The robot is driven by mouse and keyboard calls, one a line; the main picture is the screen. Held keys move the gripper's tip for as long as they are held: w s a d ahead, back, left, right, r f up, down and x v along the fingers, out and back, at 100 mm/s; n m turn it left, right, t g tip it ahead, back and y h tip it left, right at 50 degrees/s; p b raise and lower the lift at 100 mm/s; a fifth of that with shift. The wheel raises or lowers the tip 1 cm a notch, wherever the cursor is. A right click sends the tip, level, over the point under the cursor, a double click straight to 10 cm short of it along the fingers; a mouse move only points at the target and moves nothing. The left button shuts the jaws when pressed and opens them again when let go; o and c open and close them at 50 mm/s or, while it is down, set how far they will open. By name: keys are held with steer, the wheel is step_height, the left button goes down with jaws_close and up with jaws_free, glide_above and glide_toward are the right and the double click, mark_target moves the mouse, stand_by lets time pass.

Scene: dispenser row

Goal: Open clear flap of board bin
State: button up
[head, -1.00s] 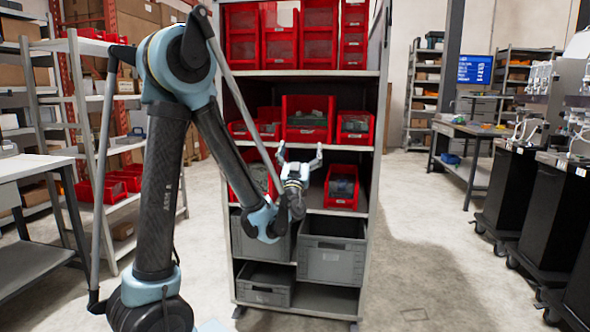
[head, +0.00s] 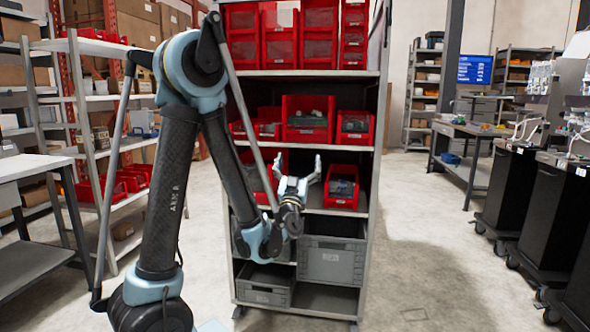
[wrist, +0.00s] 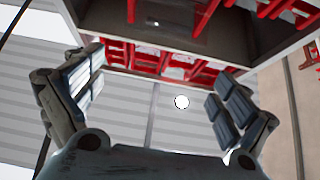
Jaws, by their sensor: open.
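Red bins with clear fronts fill the top shelf of the rack in the head view: a left stack (head: 242,52), a middle pair (head: 280,48) and (head: 320,50), and a narrow right stack (head: 354,48). I cannot tell which is the board bin; labels are too small to read. No flap looks raised. My gripper (head: 297,163) is open and empty, fingers pointing up, in front of the rack well below the top shelf. In the wrist view my gripper's fingers (wrist: 155,78) are spread apart, with red bin parts (wrist: 170,65) beyond them, touching nothing visible.
The rack's upper shelf board (head: 310,73) lies above my gripper. Open red bins (head: 308,120) stand on the middle shelf, another (head: 341,188) lower, and grey crates (head: 332,262) below. Black carts (head: 510,190) stand at right, a white-topped bench (head: 35,165) at left. Floor right of the rack is clear.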

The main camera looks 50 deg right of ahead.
steer(key=shift+v, duration=1.4)
steer(key=shift+r, duration=0.15)
step_height(320, 180, up, 10)
stand_by(0.5)
steer(key=shift+w, duration=0.15)
stand_by(0.4)
